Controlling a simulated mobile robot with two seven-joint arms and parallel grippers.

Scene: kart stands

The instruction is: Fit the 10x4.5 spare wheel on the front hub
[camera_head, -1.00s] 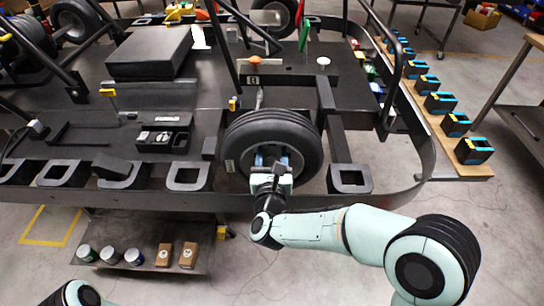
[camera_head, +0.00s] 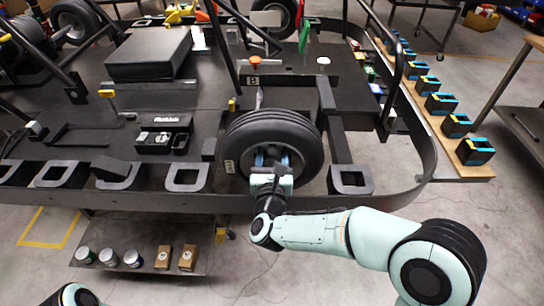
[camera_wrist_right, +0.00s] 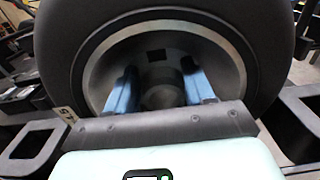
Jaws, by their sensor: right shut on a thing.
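A black wheel (camera_head: 273,130) with a grey rim stands upright at the near side of the kart frame, in the middle of the head view. It fills the right wrist view (camera_wrist_right: 165,25), where its grey dished rim faces me. My right gripper (camera_head: 271,160) reaches into the rim. Its two blue fingers show in the right wrist view (camera_wrist_right: 160,92), one on each side of the round centre, shut on the wheel. The front hub is hidden behind the wheel, so I cannot tell whether the wheel sits on it. My left gripper is out of view; only part of my left arm shows.
A board (camera_head: 470,168) with several black and blue blocks lies at right. A lower shelf (camera_head: 125,245) holds cans and small boxes.

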